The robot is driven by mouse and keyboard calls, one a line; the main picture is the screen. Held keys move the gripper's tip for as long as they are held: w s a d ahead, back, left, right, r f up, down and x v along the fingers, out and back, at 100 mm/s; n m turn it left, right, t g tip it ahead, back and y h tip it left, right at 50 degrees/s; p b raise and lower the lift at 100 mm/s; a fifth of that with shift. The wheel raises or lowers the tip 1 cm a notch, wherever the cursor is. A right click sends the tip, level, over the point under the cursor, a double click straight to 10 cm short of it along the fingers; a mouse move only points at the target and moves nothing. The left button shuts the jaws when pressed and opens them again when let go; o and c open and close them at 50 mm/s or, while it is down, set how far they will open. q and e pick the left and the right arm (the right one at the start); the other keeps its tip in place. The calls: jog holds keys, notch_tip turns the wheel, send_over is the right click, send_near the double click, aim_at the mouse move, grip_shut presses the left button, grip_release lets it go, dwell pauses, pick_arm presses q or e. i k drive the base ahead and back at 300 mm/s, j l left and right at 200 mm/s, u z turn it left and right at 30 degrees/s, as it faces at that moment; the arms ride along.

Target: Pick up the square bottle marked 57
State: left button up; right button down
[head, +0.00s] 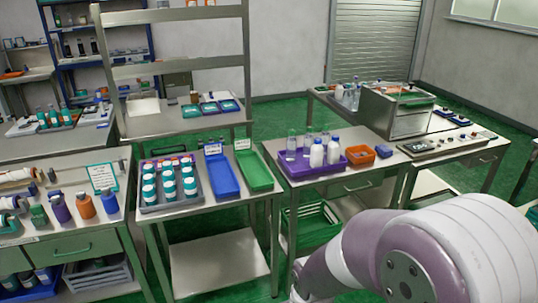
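No number 57 can be read on any bottle at this size, and I cannot tell which one is the square bottle. A purple tray (312,172) on the middle-right table holds white bottles (317,154) and clear bottles (291,143), all upright. A grey tray (172,205) on the table to its left holds several white-capped bottles with teal labels (190,187). Links of my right arm fill the lower right of the head view. Neither of my grippers shows in the head view.
A blue tray (221,178) and a green tray (254,170) look empty. An orange bin (360,155) stands right of the purple tray. Coloured bottles (84,205) stand on the left bench. A metal box (395,112) stands behind a control panel (433,146). Green floor shows between tables.

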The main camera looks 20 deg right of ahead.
aim_at(317, 154)
jog(key=z, duration=0.95)
jog(key=i+l+u, duration=0.25)
jog(key=i+l, duration=0.85)
jog(key=i, duration=0.55)
jog(key=i+l+u, duration=0.3)
jog(key=i+l, duration=1.1)
jog(key=i, duration=0.15)
